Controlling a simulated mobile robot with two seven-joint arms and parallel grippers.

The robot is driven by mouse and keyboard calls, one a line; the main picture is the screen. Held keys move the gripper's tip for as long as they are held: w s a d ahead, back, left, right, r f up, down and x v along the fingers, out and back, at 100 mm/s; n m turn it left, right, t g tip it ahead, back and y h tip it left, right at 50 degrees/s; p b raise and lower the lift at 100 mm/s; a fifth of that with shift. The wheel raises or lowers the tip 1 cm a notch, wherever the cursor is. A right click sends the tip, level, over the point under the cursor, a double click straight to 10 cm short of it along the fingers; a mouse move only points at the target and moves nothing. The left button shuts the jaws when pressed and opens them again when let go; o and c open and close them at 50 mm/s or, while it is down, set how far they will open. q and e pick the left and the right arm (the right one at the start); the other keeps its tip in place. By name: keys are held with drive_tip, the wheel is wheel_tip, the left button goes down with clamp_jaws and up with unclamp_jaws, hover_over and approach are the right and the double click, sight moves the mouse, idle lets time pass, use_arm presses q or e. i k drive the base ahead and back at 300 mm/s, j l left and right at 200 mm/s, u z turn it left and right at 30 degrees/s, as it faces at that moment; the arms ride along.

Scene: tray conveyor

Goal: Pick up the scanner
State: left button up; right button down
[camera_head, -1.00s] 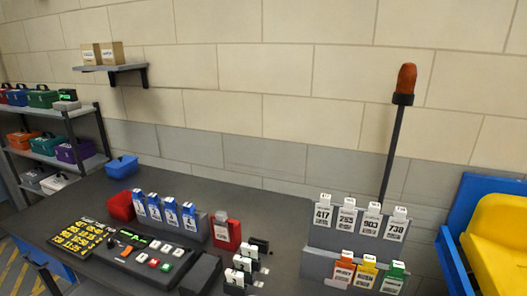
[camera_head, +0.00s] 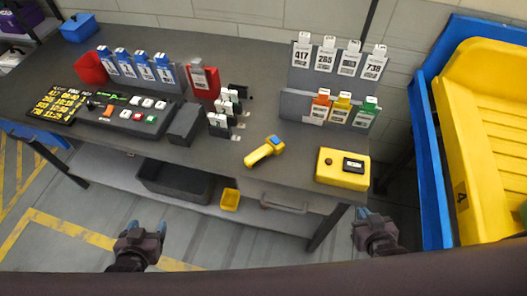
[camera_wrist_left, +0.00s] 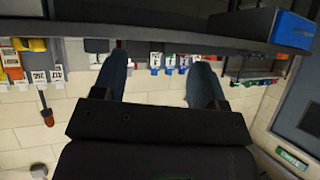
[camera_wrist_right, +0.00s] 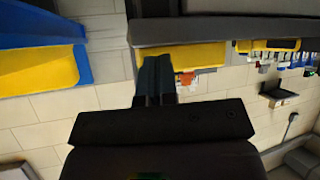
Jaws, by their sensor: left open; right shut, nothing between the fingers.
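The scanner (camera_head: 265,150) is yellow with a blue-grey head. It lies on the dark table near the front edge, left of a yellow box, in the head view. My left gripper (camera_head: 147,228) is in front of the table at the lower left, open and empty. Its two spread fingers also show in the left wrist view (camera_wrist_left: 160,80). My right gripper (camera_head: 374,217) is in front of the table's right end, shut and empty. Its fingers are together in the right wrist view (camera_wrist_right: 155,78). Both grippers are well apart from the scanner.
A yellow box (camera_head: 342,169) with a dark display sits right of the scanner. Card racks (camera_head: 290,103) stand behind it. A control panel (camera_head: 132,117) and a dark block (camera_head: 186,124) are to the left. A yellow tray (camera_head: 485,130) in a blue frame stands at the right.

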sight(259, 156)
drive_tip(key=j+z, duration=0.15)
drive_tip(key=z, duration=0.2)
drive_tip(key=j+z, duration=0.15)
drive_tip(key=z, duration=0.2)
drive_tip(key=j+z, duration=0.2)
drive_tip(key=j, duration=0.25)
drive_tip(key=k+j+z, duration=0.1)
drive_tip(key=j+z, duration=0.15)
drive_tip(key=j, duration=0.15)
drive_tip(key=k+j, duration=0.1)
drive_tip(key=j, duration=0.65)
drive_tip(key=k+j+z, duration=0.1)
drive_tip(key=j, duration=0.25)
drive_tip(key=k+j, duration=0.15)
drive_tip(key=j, duration=0.2)
